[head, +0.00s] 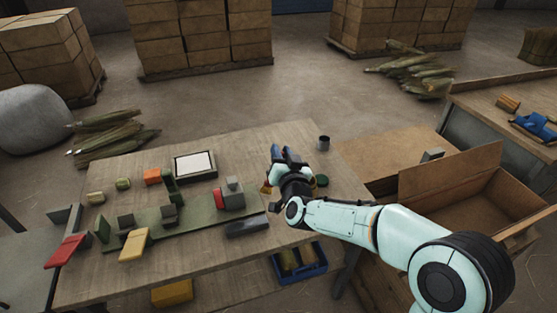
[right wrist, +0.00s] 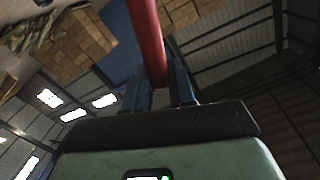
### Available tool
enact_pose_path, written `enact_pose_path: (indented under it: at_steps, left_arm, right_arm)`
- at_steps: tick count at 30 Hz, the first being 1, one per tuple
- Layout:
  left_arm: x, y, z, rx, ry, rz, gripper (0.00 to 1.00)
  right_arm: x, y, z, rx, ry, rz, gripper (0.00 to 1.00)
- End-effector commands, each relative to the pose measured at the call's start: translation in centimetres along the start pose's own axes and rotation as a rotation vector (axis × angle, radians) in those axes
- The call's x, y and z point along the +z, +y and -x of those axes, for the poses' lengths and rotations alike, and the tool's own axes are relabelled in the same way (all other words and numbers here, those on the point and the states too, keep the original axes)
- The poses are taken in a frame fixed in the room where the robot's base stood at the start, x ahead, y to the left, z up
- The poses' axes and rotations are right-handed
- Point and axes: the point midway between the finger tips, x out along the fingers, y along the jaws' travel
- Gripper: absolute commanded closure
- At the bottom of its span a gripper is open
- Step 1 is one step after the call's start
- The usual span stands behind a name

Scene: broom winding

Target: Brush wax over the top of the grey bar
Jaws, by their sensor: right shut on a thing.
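The dark grey bar (head: 247,226) lies flat near the right front of the workbench (head: 200,270). My right gripper (head: 285,155) is over the right part of the bench, behind and to the right of the bar. In the right wrist view its blue fingers (right wrist: 160,88) are shut on a red handle (right wrist: 146,38), likely the brush's. The brush head cannot be made out clearly; a small yellowish piece (head: 265,187) shows beside the gripper. A round green-topped thing (head: 321,181), perhaps the wax, sits just right of the wrist. My left gripper is out of view.
A green fixture board (head: 190,213) with grey and red blocks runs left of the bar. A framed white panel (head: 195,163) lies behind it. A dark cup (head: 323,143) stands at the back right. An open cardboard box (head: 470,195) is right of the bench.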

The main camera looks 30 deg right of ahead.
Motion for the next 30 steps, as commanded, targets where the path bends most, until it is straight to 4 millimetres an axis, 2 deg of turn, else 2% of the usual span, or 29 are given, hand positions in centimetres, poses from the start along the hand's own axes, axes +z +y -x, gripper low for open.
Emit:
enact_pose_path:
  at_steps: [5,18,30]
  left_arm:
    - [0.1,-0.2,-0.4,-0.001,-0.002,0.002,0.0]
    - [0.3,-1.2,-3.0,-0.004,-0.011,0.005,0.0]
    - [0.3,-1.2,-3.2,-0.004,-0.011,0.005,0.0]
  right_arm:
    - [0.5,0.2,0.0,0.0,0.001,-0.001,1.0]
    - [4.5,1.7,-0.2,0.0,0.0,0.0,1.0]
    - [4.7,1.7,-0.3,-0.001,0.002,-0.001,1.0]
